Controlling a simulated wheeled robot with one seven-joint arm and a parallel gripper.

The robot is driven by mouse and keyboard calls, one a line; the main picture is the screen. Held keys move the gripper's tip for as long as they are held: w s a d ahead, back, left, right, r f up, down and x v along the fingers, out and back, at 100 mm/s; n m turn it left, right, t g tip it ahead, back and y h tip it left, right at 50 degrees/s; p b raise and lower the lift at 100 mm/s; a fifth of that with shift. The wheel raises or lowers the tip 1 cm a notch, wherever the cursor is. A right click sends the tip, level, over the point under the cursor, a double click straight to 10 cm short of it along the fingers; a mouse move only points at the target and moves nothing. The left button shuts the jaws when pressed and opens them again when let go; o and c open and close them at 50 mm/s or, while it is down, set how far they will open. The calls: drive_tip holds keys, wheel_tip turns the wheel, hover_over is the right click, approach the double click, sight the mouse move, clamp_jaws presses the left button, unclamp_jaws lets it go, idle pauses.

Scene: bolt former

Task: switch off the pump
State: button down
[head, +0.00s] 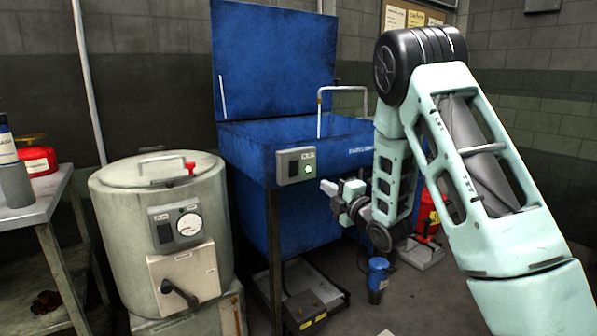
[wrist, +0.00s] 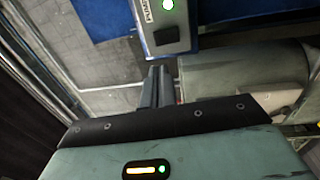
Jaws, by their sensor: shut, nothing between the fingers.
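A grey control box (head: 296,166) with a lit green lamp is mounted on the front of the blue parts washer (head: 265,95). In the wrist view the box (wrist: 160,15) is at the top, with a label that seems to read PUMP, the green lamp and a dark switch (wrist: 166,36). My gripper (head: 326,187) is shut and empty, just right of and below the box in the head view. In the wrist view its closed fingertips (wrist: 159,70) point toward the switch end of the box. They look apart from it. The switch's exact position is too small to tell.
A cream drum (head: 120,215) with a dial, lever and red-knobbed lid stands at left. A metal table (head: 45,195) with a bottle and red can is farther left. A blue cup-like item (head: 378,272) and a yellow-marked box (head: 305,312) are low down.

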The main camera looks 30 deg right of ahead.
sight(294, 164)
drive_tip(key=shift+w, duration=0.1)
drive_tip(key=w, duration=0.4)
drive_tip(key=w+r, duration=0.1)
drive_tip(key=w, duration=0.8)
drive_tip(key=shift+a+r+b, duration=0.25)
drive_tip(key=shift+b, duration=0.15)
drive_tip(key=shift+w+r, duration=0.1)
drive_tip(key=shift+w, duration=0.25)
drive_tip(key=shift+w+r, duration=0.1)
drive_tip(key=shift+w, duration=0.1)
drive_tip(key=shift+s, duration=0.1)
